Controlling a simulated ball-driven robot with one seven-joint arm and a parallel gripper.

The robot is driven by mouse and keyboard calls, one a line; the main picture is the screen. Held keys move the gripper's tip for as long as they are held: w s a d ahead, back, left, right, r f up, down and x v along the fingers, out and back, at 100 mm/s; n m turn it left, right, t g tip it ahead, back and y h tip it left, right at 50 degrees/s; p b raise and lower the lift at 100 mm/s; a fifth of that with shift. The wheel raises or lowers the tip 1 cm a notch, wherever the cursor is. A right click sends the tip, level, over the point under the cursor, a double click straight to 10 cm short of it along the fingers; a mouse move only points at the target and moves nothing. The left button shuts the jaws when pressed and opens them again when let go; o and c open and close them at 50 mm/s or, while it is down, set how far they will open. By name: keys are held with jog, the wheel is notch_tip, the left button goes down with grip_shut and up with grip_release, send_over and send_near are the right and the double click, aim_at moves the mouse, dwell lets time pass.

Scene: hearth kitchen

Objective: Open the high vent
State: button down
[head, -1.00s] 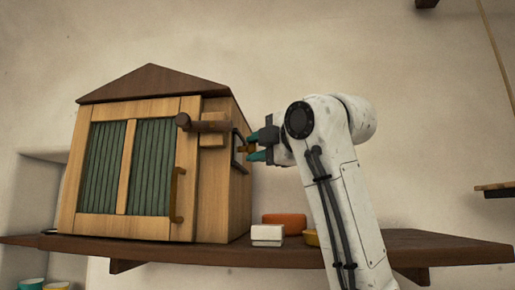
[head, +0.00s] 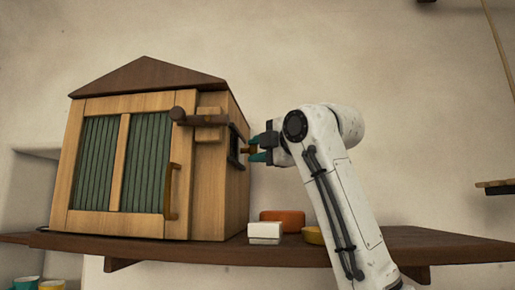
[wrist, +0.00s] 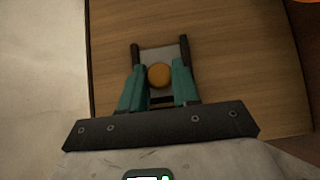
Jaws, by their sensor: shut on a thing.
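The vent (head: 234,147) is a small dark-framed fitting high on the right side wall of the wooden house-shaped cabinet (head: 208,185). In the wrist view its grey plate (wrist: 152,56) lies between two black rails, with a dark slot nearer my gripper. My gripper (head: 252,149) reaches in from the right and is shut on the knob. The fingers partly hide the rails.
A dark rod (head: 200,118) sticks out at the cabinet's upper front corner. The shelf's right part is clear.

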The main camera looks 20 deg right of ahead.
jog(key=c, duration=0.8)
grip_release()
jog(key=shift+w+d, duration=0.1)
jog(key=shift+d, duration=0.05)
jog(key=shift+b+v, duration=2.3)
jog(key=shift+v, duration=3.1)
